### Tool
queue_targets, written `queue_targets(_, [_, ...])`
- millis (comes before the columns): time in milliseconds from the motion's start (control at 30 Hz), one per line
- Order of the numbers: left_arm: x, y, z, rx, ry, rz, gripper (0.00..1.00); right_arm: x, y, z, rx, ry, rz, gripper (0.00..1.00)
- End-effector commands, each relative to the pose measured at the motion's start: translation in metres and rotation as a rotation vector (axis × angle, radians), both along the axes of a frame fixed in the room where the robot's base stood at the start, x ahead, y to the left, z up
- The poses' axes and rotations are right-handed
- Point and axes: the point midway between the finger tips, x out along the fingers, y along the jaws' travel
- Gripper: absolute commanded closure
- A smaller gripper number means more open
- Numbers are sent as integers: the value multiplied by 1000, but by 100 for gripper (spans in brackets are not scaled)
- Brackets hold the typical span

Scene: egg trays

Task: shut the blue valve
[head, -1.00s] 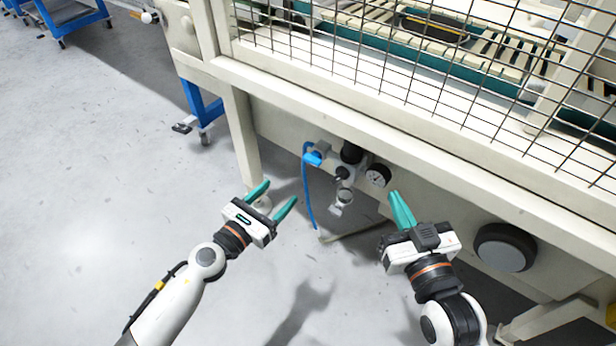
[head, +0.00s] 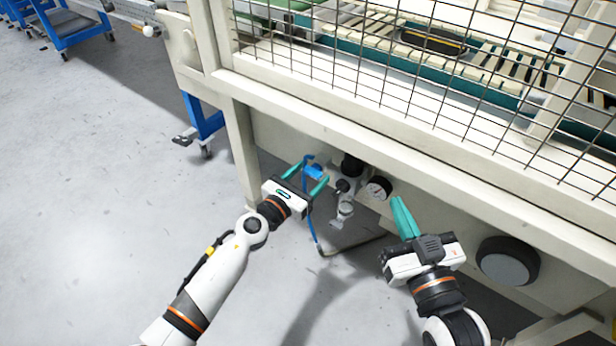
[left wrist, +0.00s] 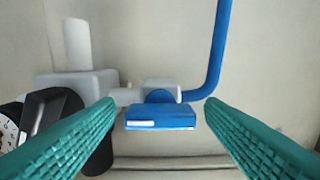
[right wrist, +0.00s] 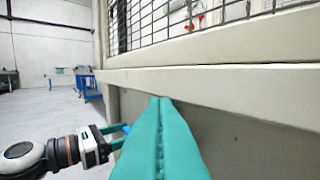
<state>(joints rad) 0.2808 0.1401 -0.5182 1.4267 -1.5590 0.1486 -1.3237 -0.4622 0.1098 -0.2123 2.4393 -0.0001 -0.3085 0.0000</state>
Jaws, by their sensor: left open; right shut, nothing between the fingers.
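The blue valve (head: 315,172) sits on the air unit under the machine's front beam. In the left wrist view its flat blue handle (left wrist: 160,117) lies crosswise, in front of a white fitting, with a blue hose beside it. My left gripper (head: 307,175) is open, with its teal fingers to either side of the handle in the picture. I see no contact between fingers and handle. My right gripper (head: 399,200) is shut and empty, to the right of the gauge. It also shows large in the right wrist view (right wrist: 157,105).
A round pressure gauge (head: 378,188) and a black regulator knob (head: 351,165) are just right of the valve. The blue hose (left wrist: 219,50) rises on the valve's right in the left wrist view. The cream beam (head: 400,150) and wire mesh are above.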

Motion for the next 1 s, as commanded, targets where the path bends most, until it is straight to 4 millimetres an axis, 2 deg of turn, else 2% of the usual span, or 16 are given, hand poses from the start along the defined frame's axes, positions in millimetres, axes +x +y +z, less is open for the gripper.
queue_targets(167, [0, 0, 0, 0, 0, 0, 38, 0, 0, 0, 0, 0, 0, 100])
queue_targets(433, [0, 0, 0, 0, 0, 0, 81, 0, 0, 0, 0, 0, 0, 100])
queue_targets(833, [0, 0, 1, -67, 50, 0, 81, 0, 0, -4, -9, 39, -1, 100])
queue_targets(1000, [0, 0, 1, -164, 120, 0, 81, -2, -4, -20, -34, 130, -9, 100])
